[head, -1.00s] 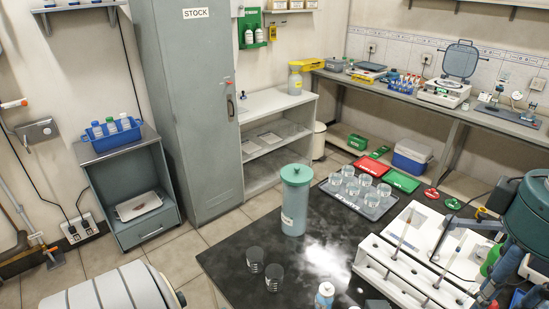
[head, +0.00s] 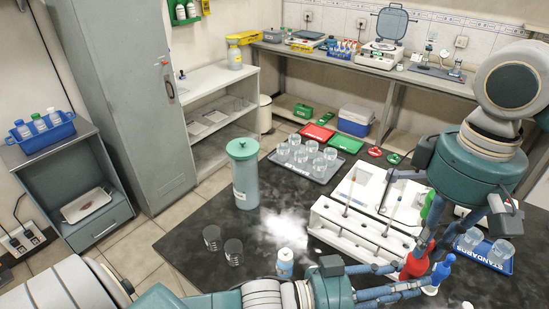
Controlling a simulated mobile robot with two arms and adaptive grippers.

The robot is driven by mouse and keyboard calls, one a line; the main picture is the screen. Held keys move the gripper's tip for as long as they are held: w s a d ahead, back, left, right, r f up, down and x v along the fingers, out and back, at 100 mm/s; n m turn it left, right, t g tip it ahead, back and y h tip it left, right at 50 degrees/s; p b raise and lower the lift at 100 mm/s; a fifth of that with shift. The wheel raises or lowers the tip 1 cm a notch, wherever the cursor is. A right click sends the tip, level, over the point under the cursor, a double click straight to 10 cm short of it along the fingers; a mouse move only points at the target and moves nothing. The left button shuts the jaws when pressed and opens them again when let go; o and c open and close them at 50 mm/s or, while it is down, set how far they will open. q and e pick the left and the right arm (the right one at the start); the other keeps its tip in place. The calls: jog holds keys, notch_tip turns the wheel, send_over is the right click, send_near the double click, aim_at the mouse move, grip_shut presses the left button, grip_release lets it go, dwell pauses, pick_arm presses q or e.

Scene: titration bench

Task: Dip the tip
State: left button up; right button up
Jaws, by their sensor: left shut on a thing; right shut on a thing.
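My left gripper (head: 418,279) reaches in from the bottom left, low over the right part of the black bench top (head: 190,250). Its fingers are closed by a blue-topped bottle (head: 443,270) with a pale base. My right gripper (head: 428,254) comes down from the upper right, close to the left one. It is closed by a red-topped piece (head: 415,265). The fingers overlap there, so the exact holds and any tip are hard to see. A white rack (head: 350,232) with upright thin sticks stands just left of the grippers.
A tray of beakers (head: 325,176) is at the back. A blue standards tray (head: 500,264) lies at the right. The bench's left front is mostly clear.

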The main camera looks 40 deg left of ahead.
jog(key=shift+r, duration=0.5)
dwell(1.7)
jog(key=o, duration=0.8)
jog(key=shift+c, duration=0.2)
jog(key=shift+r, duration=2.5)
jog(key=shift+r, duration=0.15)
notch_tip(320, 180, up, 12)
pick_arm(q)
jog(key=shift+r, duration=0.15)
